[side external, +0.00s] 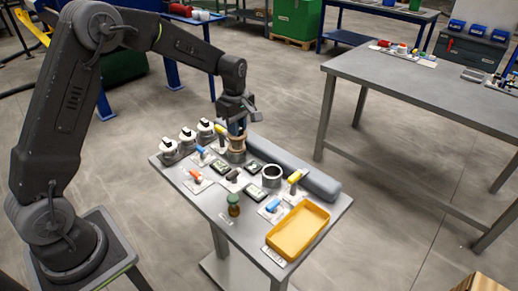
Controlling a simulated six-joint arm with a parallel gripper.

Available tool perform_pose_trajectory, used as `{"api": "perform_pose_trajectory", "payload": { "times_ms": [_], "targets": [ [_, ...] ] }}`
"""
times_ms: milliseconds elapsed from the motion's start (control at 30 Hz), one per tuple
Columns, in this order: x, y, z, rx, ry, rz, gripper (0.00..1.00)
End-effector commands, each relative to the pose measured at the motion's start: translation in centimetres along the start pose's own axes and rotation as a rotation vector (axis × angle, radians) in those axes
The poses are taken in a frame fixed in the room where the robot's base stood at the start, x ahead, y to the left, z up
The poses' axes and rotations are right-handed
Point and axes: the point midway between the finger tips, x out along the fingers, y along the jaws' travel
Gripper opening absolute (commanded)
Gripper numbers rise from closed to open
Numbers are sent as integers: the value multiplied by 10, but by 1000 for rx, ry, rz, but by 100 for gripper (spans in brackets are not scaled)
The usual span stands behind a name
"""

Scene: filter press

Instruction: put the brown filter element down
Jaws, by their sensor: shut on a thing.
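My gripper (238,130) points down over the back half of the small grey work table (228,222). It is shut on the brown filter element (237,143), a small tan-brown piece just under the fingers. The element is upright, directly above or in a grey round holder (237,156). I cannot tell whether it rests on the holder or hangs just above it. The fingers hide part of the element.
Colored-handled pieces crowd the middle. A long grey roll (295,172) lies along the right edge.

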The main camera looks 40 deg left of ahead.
Motion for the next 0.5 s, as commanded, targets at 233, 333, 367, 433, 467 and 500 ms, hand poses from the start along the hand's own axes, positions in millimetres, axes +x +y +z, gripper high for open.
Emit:
{"api": "perform_pose_trajectory", "payload": {
  "times_ms": [233, 333, 367, 433, 467, 500],
  "targets": [
    [-5, 1, 74, 183, 0, 2, 0],
    [-6, -2, 109, 266, 0, 2, 0],
    [-6, -3, 118, 288, 0, 2, 0],
    [-6, -6, 136, 331, 0, 1, 0],
    [-6, -7, 142, 346, 0, 1, 0],
    [-6, -8, 149, 362, 0, 1, 0]
  ]
}}
